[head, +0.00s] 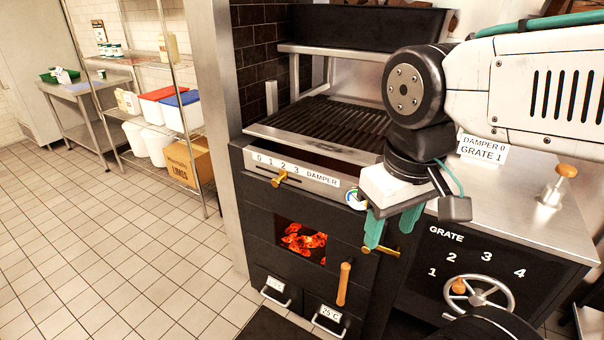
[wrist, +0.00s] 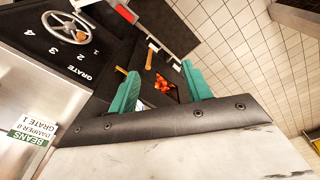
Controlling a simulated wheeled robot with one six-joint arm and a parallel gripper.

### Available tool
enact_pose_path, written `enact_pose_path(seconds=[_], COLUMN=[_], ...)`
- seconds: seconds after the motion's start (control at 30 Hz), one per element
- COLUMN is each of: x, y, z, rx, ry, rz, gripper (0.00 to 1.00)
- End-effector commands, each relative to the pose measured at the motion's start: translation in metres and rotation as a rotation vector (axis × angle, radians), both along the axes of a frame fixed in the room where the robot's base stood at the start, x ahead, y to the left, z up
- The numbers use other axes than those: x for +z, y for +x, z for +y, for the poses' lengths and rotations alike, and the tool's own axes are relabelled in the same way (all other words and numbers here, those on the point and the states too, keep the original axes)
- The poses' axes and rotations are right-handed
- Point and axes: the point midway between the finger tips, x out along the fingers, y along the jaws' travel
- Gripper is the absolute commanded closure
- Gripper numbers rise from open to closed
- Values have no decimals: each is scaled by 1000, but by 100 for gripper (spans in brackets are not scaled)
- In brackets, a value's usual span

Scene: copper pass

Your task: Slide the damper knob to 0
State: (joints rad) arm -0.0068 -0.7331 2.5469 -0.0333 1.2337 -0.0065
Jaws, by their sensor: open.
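The damper knob (head: 279,177) is a small brass knob on the steel front strip of the grill in the head view. It sits below the printed scale 0 1 2 3 (head: 277,164), close to the 2. I cannot make it out in the wrist view. My gripper (head: 391,226) has green fingers, open and empty, pointing down in front of the grill. It is well to the right of the knob and apart from it. In the wrist view the gripper (wrist: 160,88) shows its fingers spread, with the glowing firebox seen between them.
A brass handle (head: 380,252) shows just below my fingers. The firebox window (head: 301,243) and a wooden handle (head: 344,284) are lower on the front. The grate wheel (head: 478,293) is at right. A sign (head: 483,149) reads DAMPER 0, GRATE 1. The floor (head: 130,250) at left is clear.

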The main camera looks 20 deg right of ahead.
Motion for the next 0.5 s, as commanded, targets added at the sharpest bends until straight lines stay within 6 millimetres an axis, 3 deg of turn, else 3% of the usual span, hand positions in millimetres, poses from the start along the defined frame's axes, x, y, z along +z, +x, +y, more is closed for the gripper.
enact_pose_path(seconds=[0.17,0.27,0.5], x=[-1,-3,-15], y=[31,61,151], z=[-19,-34,-54], rx=[127,238,533], ry=[-155,-288,-617], rz=[122,220,439], gripper=[51,51,51])
